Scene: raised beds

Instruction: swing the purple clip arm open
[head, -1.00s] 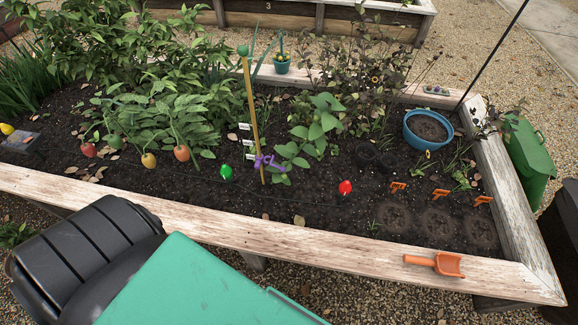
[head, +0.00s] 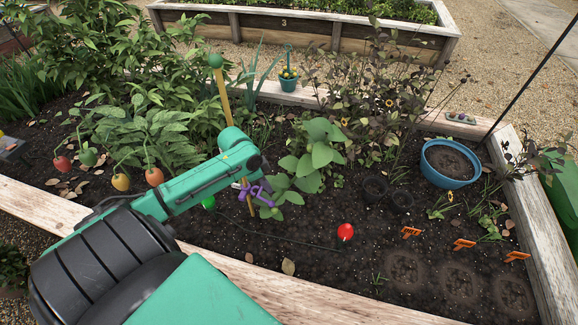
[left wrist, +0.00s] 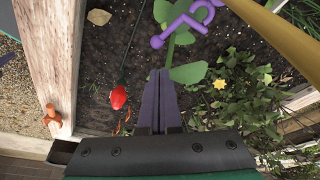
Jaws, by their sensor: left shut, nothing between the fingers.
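The purple clip (head: 258,192) is low on the yellow stake (head: 223,95), just below the dark end of my left arm's forearm. In the left wrist view the clip (left wrist: 183,22) is at the top centre, over a green leaf, with the stake (left wrist: 285,40) at the top right. I cannot tell how far its arm is swung. My left gripper (left wrist: 158,73) is shut and empty, its tips below the clip in that view with a gap in the picture. In the head view its fingers are not clearly seen. My right gripper is not in view.
A leafy plant (head: 315,150) stands right of the stake. Pepper plants (head: 145,130) grow to the left. A blue pot (head: 450,165) is at the right. The wooden bed edge (head: 310,297) runs in front.

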